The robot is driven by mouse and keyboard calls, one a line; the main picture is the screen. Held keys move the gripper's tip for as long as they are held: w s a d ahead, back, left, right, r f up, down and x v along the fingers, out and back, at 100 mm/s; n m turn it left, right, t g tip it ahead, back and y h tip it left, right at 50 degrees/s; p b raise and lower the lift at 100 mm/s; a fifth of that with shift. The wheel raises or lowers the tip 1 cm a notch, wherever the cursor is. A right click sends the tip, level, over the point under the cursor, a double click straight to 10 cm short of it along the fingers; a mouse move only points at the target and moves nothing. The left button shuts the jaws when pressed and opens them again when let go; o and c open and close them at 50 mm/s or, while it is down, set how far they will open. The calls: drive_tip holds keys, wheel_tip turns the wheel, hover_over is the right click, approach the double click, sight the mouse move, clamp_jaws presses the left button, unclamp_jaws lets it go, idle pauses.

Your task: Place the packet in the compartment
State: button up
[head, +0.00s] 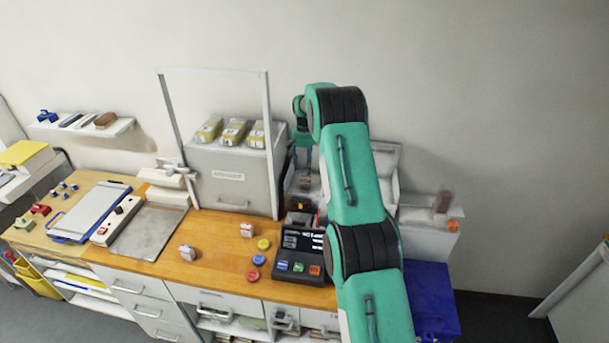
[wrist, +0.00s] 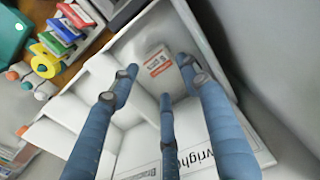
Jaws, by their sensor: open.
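A small white packet with a red printed label (wrist: 158,63) lies in the upper compartment of a white divided box (wrist: 97,72) in the wrist view. My gripper (wrist: 160,85) has three blue fingers spread open above the box, with nothing between them. The packet is just beyond the fingertips, apart from them as far as I can see. In the head view the white box (head: 388,155) stands at the right end of the bench, largely hidden behind my arm.
A dark device with coloured buttons (head: 303,245) sits close to my arm. Red and yellow round pieces lie beside it. A grey cabinet (head: 235,175) stands behind.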

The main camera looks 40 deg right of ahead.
sight(304, 178)
drive_tip(key=shift+r, duration=2)
drive_tip(key=shift+r, duration=0.1)
